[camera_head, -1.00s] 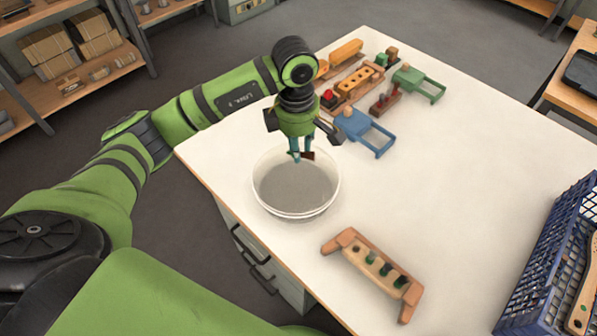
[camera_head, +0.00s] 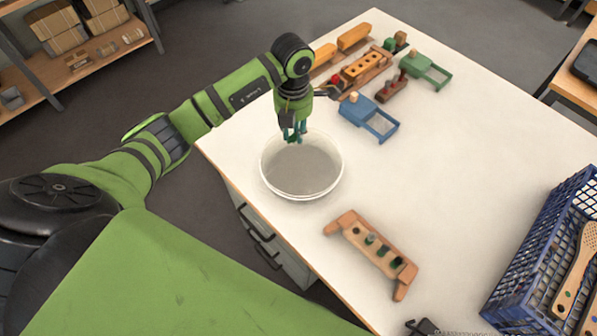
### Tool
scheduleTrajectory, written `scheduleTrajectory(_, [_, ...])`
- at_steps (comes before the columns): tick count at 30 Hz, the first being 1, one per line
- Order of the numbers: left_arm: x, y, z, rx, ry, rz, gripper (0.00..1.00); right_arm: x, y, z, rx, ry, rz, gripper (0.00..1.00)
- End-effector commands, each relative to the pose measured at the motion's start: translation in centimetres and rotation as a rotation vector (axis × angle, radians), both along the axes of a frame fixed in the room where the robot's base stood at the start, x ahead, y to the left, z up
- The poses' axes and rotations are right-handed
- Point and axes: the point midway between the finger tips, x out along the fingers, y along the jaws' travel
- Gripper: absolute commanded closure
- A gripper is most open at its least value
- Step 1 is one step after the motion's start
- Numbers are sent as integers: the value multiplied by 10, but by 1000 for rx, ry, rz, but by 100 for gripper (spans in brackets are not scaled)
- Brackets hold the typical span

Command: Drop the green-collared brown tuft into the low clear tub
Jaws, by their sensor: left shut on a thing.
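The low clear tub (camera_head: 336,178) stands on the white table near its left edge, with a grey floor inside. My left gripper (camera_head: 293,136) points down above the tub's back part. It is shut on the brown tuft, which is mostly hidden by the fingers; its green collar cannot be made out. The gripper seems to be just above the rim's level, though the exact height is hard to tell.
A wooden block with holes and green-topped pieces (camera_head: 370,250) lies in front of the tub. A blue framed tool (camera_head: 368,117), a green one (camera_head: 425,68) and wooden racks (camera_head: 362,68) stand behind. A blue crate (camera_head: 535,265) is at right. The table's middle right is clear.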

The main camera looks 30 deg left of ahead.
Motion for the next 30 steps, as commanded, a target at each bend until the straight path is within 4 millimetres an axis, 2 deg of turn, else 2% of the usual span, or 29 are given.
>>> scheduleTrajectory(1, [0,-1,-11,-2,2,0,89,1,0,-9,0,-1,0,48])
scheduleTrajectory(5, [0,0,-22,-1,-1,0,89,1,0,-16,0,-1,0,48])
scheduleTrajectory(14, [0,0,-24,0,-1,-1,89,1,0,-16,1,-3,1,48])
scheduleTrajectory(15, [0,0,-24,0,-1,-1,72,1,0,-16,1,-3,1,48])
scheduleTrajectory(17, [0,0,-23,0,-1,-2,48,1,0,-16,1,-3,1,48])
scheduleTrajectory(26, [0,0,-23,0,-1,-2,48,2,1,-16,1,-3,4,48])
scheduleTrajectory(30, [1,0,-16,-1,-5,-2,48,2,1,-16,1,-3,4,48])
